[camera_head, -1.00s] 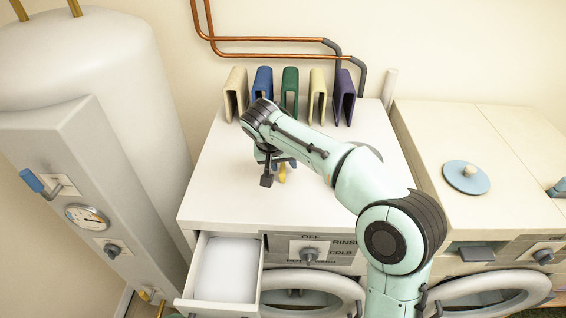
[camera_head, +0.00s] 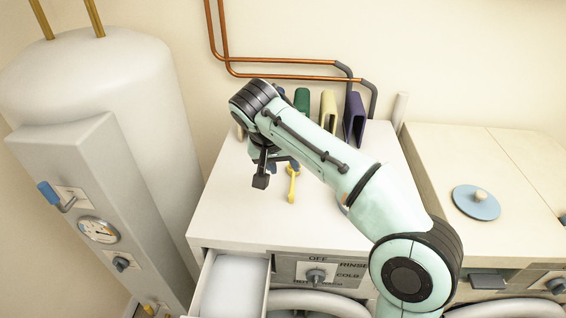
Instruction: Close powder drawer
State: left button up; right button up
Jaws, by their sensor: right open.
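The powder drawer (camera_head: 231,287) is pulled out from the front of the left washing machine, at its left side. White powder or a white lining fills it, and its front panel is partly cut off by the bottom edge. My right gripper (camera_head: 276,180) is above the machine's white top, behind and above the drawer and apart from it. Its dark fingers point down, and it holds nothing that I can see. A yellow part shows beside the fingers. My left gripper is not in view.
A grey boiler with a valve panel (camera_head: 75,170) stands close on the left. Several coloured clips stand along the machine's back edge, including a purple one (camera_head: 355,118), partly hidden by my arm. A dial knob (camera_head: 316,276) sits right of the drawer. A second machine with a blue lid (camera_head: 476,202) stands right.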

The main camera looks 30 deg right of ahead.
aim_at(231, 284)
jog(key=k, duration=1)
